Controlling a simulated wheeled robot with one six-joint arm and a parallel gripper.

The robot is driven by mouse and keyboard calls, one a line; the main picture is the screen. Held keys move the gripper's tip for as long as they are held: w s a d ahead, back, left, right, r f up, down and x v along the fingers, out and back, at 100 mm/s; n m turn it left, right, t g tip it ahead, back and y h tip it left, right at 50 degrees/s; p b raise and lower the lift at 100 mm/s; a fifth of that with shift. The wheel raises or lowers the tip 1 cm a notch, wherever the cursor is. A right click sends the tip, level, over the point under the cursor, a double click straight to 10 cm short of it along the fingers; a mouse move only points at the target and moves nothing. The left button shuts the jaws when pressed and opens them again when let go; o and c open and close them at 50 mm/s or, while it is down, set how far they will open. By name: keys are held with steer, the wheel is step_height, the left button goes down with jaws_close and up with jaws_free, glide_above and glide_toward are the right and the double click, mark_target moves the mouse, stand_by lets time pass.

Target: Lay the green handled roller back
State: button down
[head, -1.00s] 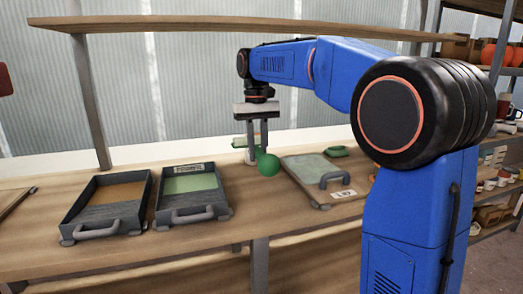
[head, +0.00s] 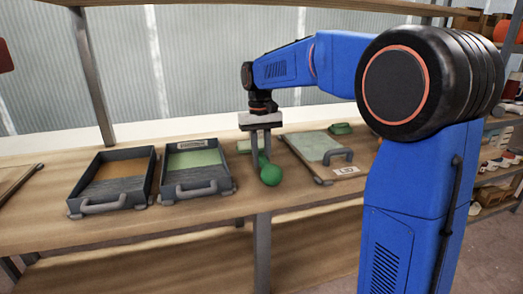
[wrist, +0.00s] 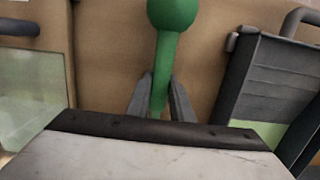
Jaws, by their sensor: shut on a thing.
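The green handled roller (head: 270,174) is in my gripper (head: 261,158), between the green-bottomed tray and the pale green board. In the head view its round green knob points towards the front edge of the bench. In the wrist view the green handle (wrist: 164,60) runs down between the two fingertips (wrist: 161,100), which close on it from both sides. A green part (head: 243,146) shows just left of the fingers. My gripper is low over the bench; I cannot tell if the roller touches the wood. The roller's far end is hidden by the gripper.
A dark tray with a green bottom (head: 197,188) stands left of my gripper, and a tray with a brown bottom (head: 112,195) left of that. A pale green board (head: 312,143) with a grey handle lies to the right, a small green object (head: 340,129) behind it. A shelf runs overhead.

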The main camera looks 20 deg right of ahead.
steer(key=shift+f, duration=0.3)
steer(key=c, duration=1.5)
jaws_free()
steer(key=shift+r, duration=0.1)
step_height(320, 180, up, 16)
steer(key=w, duration=0.2)
steer(key=s+d+f+t, duration=0.2)
steer(key=s+f, duration=0.1)
steer(key=s, duration=0.6)
steer(key=s+d+f+t, duration=0.1)
steer(key=s+d+f, duration=0.25)
steer(key=s, duration=0.55)
steer(key=s+f+t, duration=0.1)
steer(key=s+f, duration=0.4)
steer(key=f, duration=0.1)
steer(key=s+d+f+t, duration=0.1)
steer(key=s+f, duration=0.4)
steer(key=s, duration=0.1)
steer(key=s+f+t, duration=0.1)
steer(key=s+f, duration=0.4)
steer(key=f, duration=0.1)
steer(key=shift+s+d+f, duration=0.25)
steer(key=shift+s+f, duration=0.1)
